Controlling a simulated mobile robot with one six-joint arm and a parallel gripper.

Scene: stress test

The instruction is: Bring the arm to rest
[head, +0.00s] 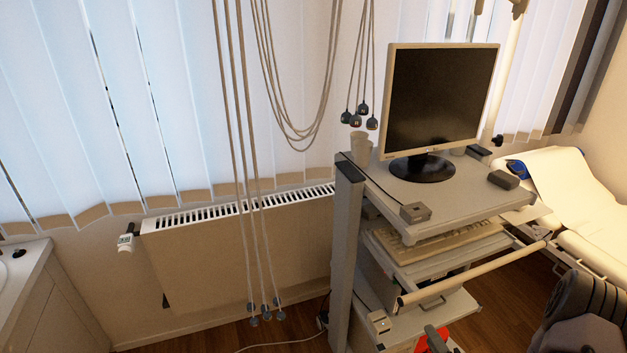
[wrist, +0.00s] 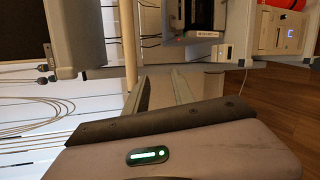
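A grey rounded casing with a green status light, which looks like part of my gripper (wrist: 200,155), fills the bottom of the wrist view. Nothing held is visible. In the head view, a dark grey ribbed shape at the bottom right corner may be part of my arm; no gripper fingers can be told there.
A trolley (head: 440,217) carries a monitor (head: 441,95) on its top shelf and a keyboard (head: 440,243) below. Its handle bar (head: 475,273) juts forward. Cables (head: 250,150) hang before the radiator (head: 240,250). An examination couch (head: 560,185) stands at the right.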

